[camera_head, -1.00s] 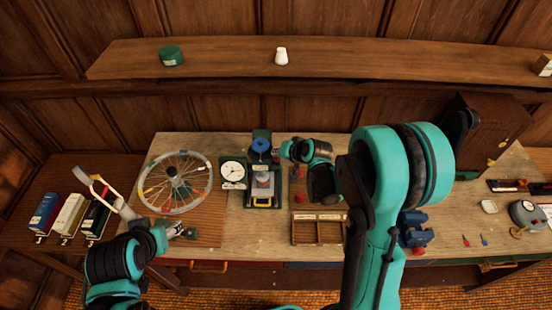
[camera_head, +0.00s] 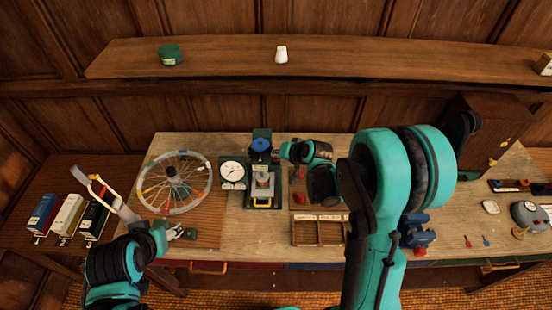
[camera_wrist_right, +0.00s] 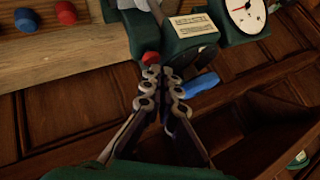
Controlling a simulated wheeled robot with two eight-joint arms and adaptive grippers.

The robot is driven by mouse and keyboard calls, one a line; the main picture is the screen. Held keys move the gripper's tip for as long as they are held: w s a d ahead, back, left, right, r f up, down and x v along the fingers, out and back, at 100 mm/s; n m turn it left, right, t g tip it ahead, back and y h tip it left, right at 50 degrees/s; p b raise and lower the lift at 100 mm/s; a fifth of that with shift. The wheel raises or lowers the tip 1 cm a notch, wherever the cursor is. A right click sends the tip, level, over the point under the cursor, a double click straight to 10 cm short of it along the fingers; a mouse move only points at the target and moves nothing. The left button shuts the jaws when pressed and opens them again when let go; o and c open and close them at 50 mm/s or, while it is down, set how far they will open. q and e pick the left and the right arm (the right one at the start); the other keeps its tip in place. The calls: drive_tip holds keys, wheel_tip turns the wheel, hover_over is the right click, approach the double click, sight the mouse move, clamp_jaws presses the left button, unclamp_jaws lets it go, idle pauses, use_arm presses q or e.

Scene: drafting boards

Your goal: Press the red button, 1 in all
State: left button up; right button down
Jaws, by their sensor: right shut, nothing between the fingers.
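The red button (camera_wrist_right: 151,58) shows in the right wrist view on the edge of a dark green device, just beyond my right fingertips. My right gripper (camera_wrist_right: 162,80) is shut and empty, with its tips very near the button; I cannot tell if they touch it. In the head view my right gripper (camera_head: 284,150) is beside the green device with a blue top (camera_head: 262,168), and I cannot make out the button there. My left gripper (camera_head: 188,233) is low at the left, over the front of the bench; its finger opening is unclear.
A dial gauge (camera_head: 233,172) stands left of the device, with a spoked wheel (camera_head: 173,182) farther left. A wooden divided tray (camera_head: 318,232) is in front. Red (camera_wrist_right: 66,12) and blue (camera_wrist_right: 26,19) caps lie nearby. My right arm hides part of the bench (camera_head: 465,205).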

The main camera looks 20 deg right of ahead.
sight(277, 160)
drive_tip(key=shift+s+f+b, duration=0.1)
drive_tip(key=shift+f+b, duration=0.4)
drive_tip(key=shift+b, duration=0.05)
idle(0.4)
drive_tip(key=shift+r, duration=0.1)
drive_tip(key=shift+r+p, duration=0.5)
drive_tip(key=shift+r, duration=0.15)
drive_tip(key=shift+w+a+r, duration=0.2)
drive_tip(key=shift+d, duration=0.15)
drive_tip(key=shift+r+p, duration=1.85)
drive_tip(key=shift+r, duration=0.65)
